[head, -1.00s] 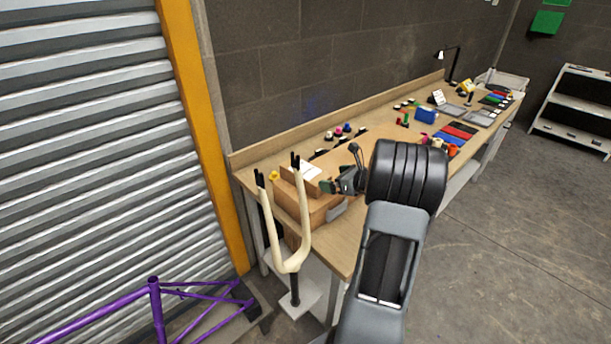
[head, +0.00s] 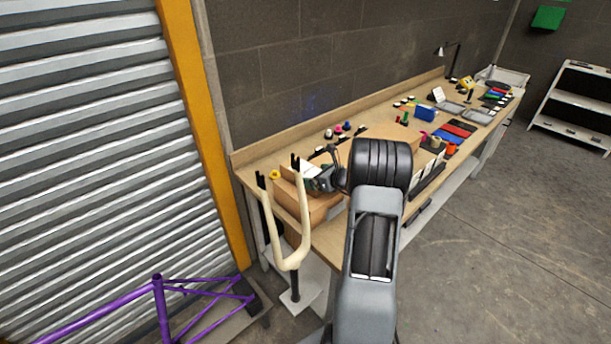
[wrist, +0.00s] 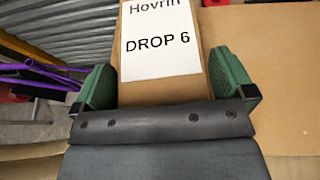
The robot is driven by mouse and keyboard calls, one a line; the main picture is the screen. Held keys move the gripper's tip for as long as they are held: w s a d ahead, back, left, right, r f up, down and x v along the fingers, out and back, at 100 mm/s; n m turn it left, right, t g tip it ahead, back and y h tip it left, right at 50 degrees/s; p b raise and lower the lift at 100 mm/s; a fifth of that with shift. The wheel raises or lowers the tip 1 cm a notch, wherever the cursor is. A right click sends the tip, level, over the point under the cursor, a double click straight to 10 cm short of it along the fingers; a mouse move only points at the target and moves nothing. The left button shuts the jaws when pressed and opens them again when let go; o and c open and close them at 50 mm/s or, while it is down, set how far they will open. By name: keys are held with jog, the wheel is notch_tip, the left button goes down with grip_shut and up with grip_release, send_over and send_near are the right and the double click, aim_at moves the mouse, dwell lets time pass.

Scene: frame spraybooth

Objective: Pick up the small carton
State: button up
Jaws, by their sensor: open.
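The small carton (wrist: 165,60) is brown with a white label reading "Hovrin" and "DROP 6". In the wrist view it lies between the two green fingers of my gripper (wrist: 163,86), with a finger on each side. My gripper is open; I cannot tell whether either finger touches the carton. In the head view the small carton (head: 287,173) is at the near left end of the bench, on or against other brown boxes. My gripper (head: 316,181) is at its right side and hides part of it.
A cream fork (head: 291,262) on a stand is close in front of the boxes. The wooden bench (head: 330,240) runs to the back right, with coloured parts and trays. A purple frame (head: 158,300) stands at lower left. Open floor (head: 490,230) is at right.

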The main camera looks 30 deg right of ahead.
jog(key=c, duration=0.9)
jog(key=shift+r, duration=0.1)
jog(key=shift+r, duration=0.15)
jog(key=shift+r, duration=0.25)
notch_tip(320, 180, up, 2)
jog(key=shift+r+b, duration=0.15)
jog(key=shift+b, duration=0.65)
jog(key=s+r, duration=0.3)
jog(key=s, duration=0.1)
jog(key=s+r+b, duration=0.1)
jog(key=s+r, duration=0.2)
jog(key=s, duration=0.2)
jog(key=s+r+b, duration=0.1)
jog(key=s+r, duration=0.3)
jog(key=s, duration=0.1)
jog(key=shift+a, duration=0.35)
